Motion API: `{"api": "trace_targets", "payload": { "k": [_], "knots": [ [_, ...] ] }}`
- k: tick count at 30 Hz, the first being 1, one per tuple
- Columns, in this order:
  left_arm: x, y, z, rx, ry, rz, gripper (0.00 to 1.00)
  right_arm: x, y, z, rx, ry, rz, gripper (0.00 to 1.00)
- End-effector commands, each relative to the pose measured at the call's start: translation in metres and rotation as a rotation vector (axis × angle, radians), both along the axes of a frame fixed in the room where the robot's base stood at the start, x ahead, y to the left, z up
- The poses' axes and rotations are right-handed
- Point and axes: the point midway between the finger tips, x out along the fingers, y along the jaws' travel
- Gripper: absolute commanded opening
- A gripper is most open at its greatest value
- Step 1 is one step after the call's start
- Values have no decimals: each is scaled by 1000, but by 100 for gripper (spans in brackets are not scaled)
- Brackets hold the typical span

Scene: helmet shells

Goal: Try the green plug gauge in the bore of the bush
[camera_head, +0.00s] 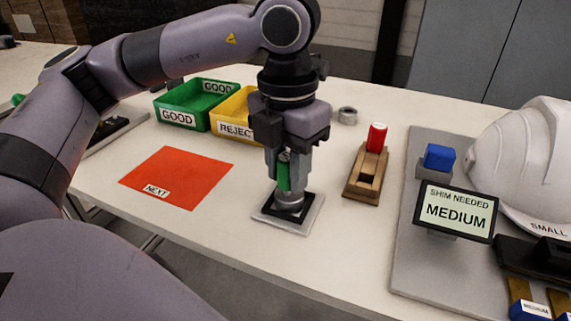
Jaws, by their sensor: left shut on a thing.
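My left gripper (285,168) is above the bush, pointing straight down. It is shut on the green plug gauge (284,175), which it holds upright. The grey metal bush (289,200) stands on a black and grey square plate (305,214). The gauge's lower end is at the bush's top; I cannot tell how deep it sits in the bore. My right gripper is not in view.
A wooden stand (362,189) with a red-topped gauge (376,137) is to the right. Behind are a green GOOD bin (178,117) and a yellow REJECT bin (226,113). An orange NEXT mat (185,172) lies left. A loose grey ring (347,115) lies behind. A sign (455,211) and white helmet (525,150) stand right.

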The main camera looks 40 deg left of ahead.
Motion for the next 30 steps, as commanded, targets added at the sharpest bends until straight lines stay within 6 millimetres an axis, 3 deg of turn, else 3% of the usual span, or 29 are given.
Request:
{"api": "trace_targets", "payload": {
  "k": [1, 30],
  "knots": [
    [-1, 0, -8, 3, 10, -2, 11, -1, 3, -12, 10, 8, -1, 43],
    [2, -1, 0, 1, 4, -1, 11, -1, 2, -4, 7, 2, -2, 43]
  ]
}}
